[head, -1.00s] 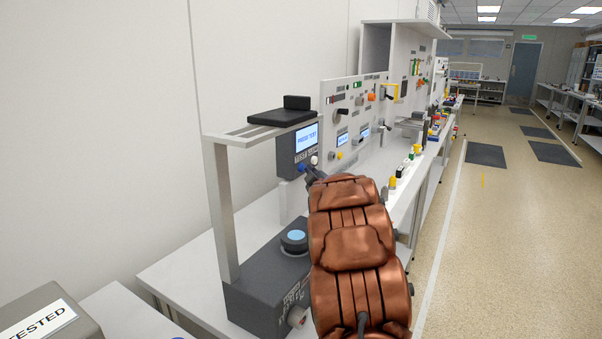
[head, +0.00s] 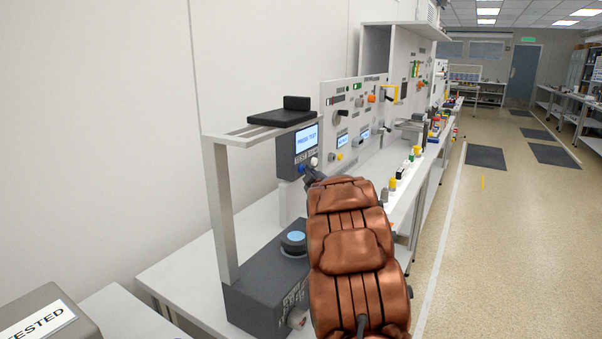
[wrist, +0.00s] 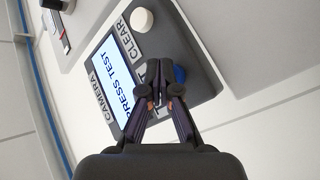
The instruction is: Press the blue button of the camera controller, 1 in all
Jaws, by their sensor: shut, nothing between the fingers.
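The camera controller (head: 284,155) is a dark grey box with a lit screen reading "PRESS TEST" (head: 306,138), mounted under a shelf. In the wrist view the controller (wrist: 204,62) lies tilted, with a white button (wrist: 142,20) beside the CLEAR label. The blue button (wrist: 180,74) shows partly behind my fingertips. In the head view the blue button (head: 301,168) is small, at the panel's lower edge. My gripper (wrist: 161,88) is shut and empty, its tips over or right beside the blue button. I cannot tell whether they touch it.
A dark grey unit with a round blue-topped part (head: 294,242) stands below on the bench. A panel with knobs and small screens (head: 352,105) stands farther along. A grey box marked "TESTED" (head: 50,310) is at the lower left. The floor aisle at right is open.

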